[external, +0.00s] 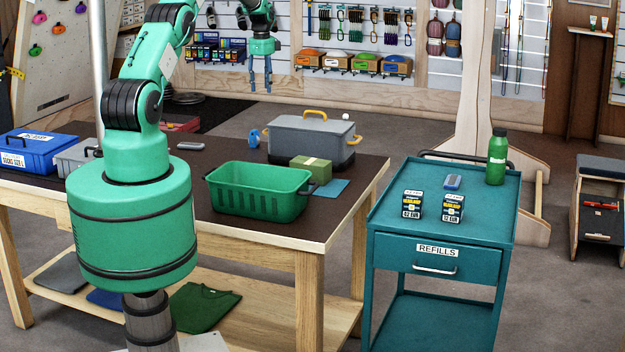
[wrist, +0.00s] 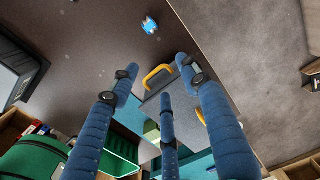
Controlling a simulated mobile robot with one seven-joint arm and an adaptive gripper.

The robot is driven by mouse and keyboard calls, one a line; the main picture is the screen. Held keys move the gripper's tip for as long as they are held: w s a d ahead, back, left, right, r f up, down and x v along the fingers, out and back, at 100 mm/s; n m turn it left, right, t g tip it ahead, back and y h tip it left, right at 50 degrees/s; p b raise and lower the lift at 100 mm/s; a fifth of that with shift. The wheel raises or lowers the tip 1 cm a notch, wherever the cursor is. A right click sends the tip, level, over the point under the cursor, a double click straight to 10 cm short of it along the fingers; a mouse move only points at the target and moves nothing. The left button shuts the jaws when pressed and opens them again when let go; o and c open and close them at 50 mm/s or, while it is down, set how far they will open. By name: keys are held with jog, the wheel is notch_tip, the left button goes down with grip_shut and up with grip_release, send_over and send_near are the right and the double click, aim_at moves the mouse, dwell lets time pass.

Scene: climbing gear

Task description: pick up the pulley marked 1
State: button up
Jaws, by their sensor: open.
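A small blue object (external: 254,138), probably the pulley, sits on the dark table top left of the grey box. In the wrist view it shows as a blue and white piece (wrist: 150,25) near the top; no number is legible on it. My gripper (external: 260,86) is high above the back of the table, fingers pointing down. Its blue fingers (wrist: 158,78) are spread with nothing between them. The blue object lies beyond the fingertips, apart from them.
A grey box (external: 300,139) with orange handles stands right of the blue object. A green basket (external: 258,190), a green block (external: 310,168) and a small grey item (external: 190,146) are on the table (external: 225,150). A teal cart (external: 440,249) stands at the right.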

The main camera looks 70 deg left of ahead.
send_over(255, 130)
notch_tip(255, 130, down, 5)
jog(key=shift+s+r, duration=0.1)
jog(key=shift+r, duration=0.1)
jog(key=shift+f, duration=4.3)
jog(key=shift+f, duration=0.1)
jog(key=shift+f, duration=2.45)
grip_shut()
